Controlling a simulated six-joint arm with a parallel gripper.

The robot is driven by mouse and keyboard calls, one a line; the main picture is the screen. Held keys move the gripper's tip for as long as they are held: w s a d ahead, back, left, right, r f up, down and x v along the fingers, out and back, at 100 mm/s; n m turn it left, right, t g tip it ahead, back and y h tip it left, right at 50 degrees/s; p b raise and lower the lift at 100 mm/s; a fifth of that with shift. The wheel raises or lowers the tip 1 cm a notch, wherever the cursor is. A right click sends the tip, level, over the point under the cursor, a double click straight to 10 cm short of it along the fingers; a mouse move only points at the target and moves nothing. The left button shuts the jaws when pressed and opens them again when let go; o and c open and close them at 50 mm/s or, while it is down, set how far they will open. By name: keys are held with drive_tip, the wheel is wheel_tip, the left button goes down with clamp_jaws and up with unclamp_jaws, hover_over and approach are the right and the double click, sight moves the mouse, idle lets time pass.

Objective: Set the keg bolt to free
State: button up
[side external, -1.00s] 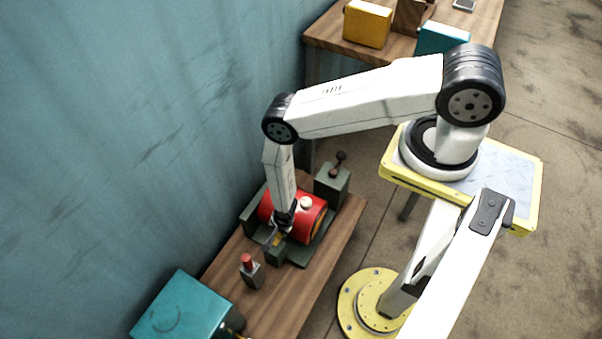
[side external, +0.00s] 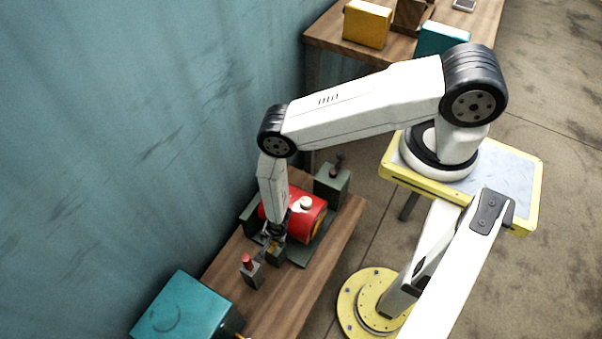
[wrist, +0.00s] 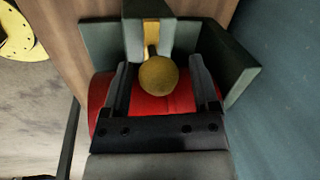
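The red keg (side external: 310,212) lies on its side in a dark green cradle (side external: 298,262) on the wooden bench. In the wrist view, the keg (wrist: 150,106) shows behind my gripper. A dull yellow ball knob (wrist: 157,75) with a yellow bar (wrist: 151,38) shows at a green block (wrist: 131,38); it looks like the bolt. My gripper (wrist: 161,63) is open, with one finger on each side of the knob and gaps visible on both sides. I cannot tell its depth relative to the knob. In the side view, my gripper (side external: 270,245) is at the keg's near end, partly hiding the block.
A grey post with a red top (side external: 248,270) stands close to my gripper. A teal box (side external: 185,308) is at the bench's near end. A green box with a dark-knobbed lever (side external: 332,181) stands beyond the keg. The blue wall (side external: 130,130) is close on the left.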

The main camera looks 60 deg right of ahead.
drive_tip(key=shift+o, duration=0.2)
drive_tip(key=shift+d+r, duration=0.1)
drive_tip(key=shift+d, duration=0.05)
drive_tip(key=shift+s+d+r, duration=0.1)
drive_tip(key=shift+s+r, duration=0.15)
drive_tip(key=shift+r, duration=1)
drive_tip(key=shift+s+a+r, duration=0.1)
drive_tip(key=shift+s+r, duration=0.15)
drive_tip(key=shift+r, duration=0.95)
drive_tip(key=shift+s+d+r, duration=0.1)
drive_tip(key=shift+s+r, duration=0.15)
drive_tip(key=shift+r, duration=1)
drive_tip(key=shift+w+r, duration=0.1)
drive_tip(key=shift+w+r, duration=0.15)
drive_tip(key=shift+r, duration=0.1)
drive_tip(key=w+d+r+n, duration=0.2)
drive_tip(key=w+r+n, duration=0.2)
drive_tip(key=r, duration=0.9)
drive_tip(key=w+d+r+n, duration=0.1)
drive_tip(key=w+r+n, duration=0.35)
drive_tip(key=r, duration=0.95)
drive_tip(key=s+d+r+n, duration=0.3)
drive_tip(key=s+r, duration=0.2)
drive_tip(key=r, duration=0.4)
drive_tip(key=s+d+r+n, duration=0.3)
drive_tip(key=s+r, duration=0.3)
drive_tip(key=r, duration=0.4)
drive_tip(key=shift+s+d+r+n, duration=0.15)
drive_tip(key=shift+d+n, duration=0.1)
drive_tip(key=shift+n, duration=0.3)
